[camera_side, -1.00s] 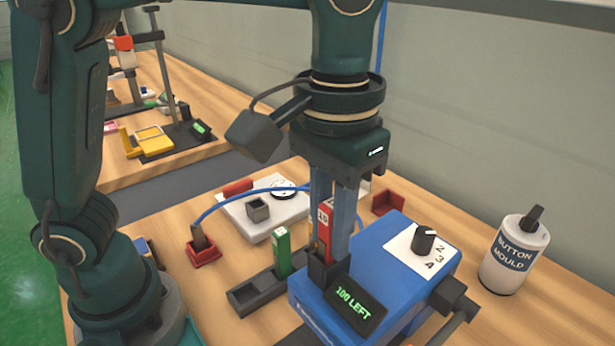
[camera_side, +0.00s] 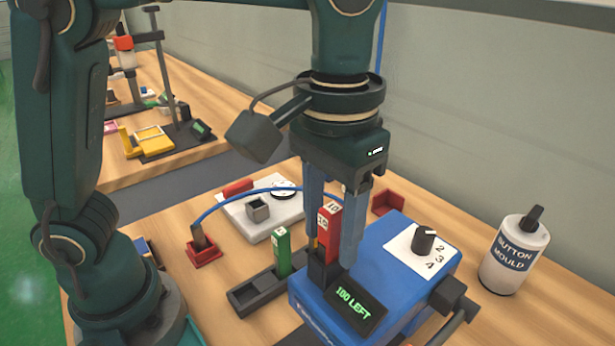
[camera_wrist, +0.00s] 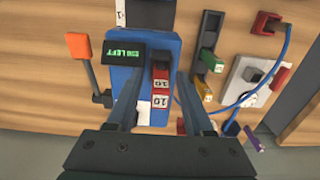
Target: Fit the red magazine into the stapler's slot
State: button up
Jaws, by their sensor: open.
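The red magazine (camera_side: 329,226) stands upright in the dark slot (camera_side: 322,272) at the near left corner of the blue stapler (camera_side: 400,262). A "10" label shows at its top. My gripper (camera_side: 330,258) is open, with one finger on each side of the magazine and a gap on both sides. In the wrist view the magazine (camera_wrist: 160,88) lies between my two spread fingers (camera_wrist: 155,85). The stapler's display (camera_side: 356,304) reads "100 LEFT". The magazine's lower end is hidden inside the slot.
A dark rack (camera_side: 262,292) with a green magazine (camera_side: 283,251) stands left of the stapler. Behind are a white device (camera_side: 275,218), a blue cable and a red tray (camera_side: 388,201). A white bottle (camera_side: 513,258) stands at the right. Bare wood lies between bottle and stapler.

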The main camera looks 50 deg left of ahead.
notch_tip(320, 180, up, 7)
jog(key=shift+f, duration=0.1)
jog(key=shift+a+r, duration=0.1)
jog(key=shift+r, duration=0.15)
jog(key=shift+a, duration=0.25)
jog(key=s+a+f+t, duration=0.2)
jog(key=a+f, duration=0.2)
jog(key=a, duration=0.2)
jog(key=s+a+f+t, duration=0.3)
jog(key=a+f, duration=0.2)
jog(key=a, duration=0.1)
jog(key=shift+s+a+f+t, duration=0.15)
jog(key=shift+s+a+t, duration=0.1)
jog(key=shift+s+t, duration=0.1)
dwell(0.9)
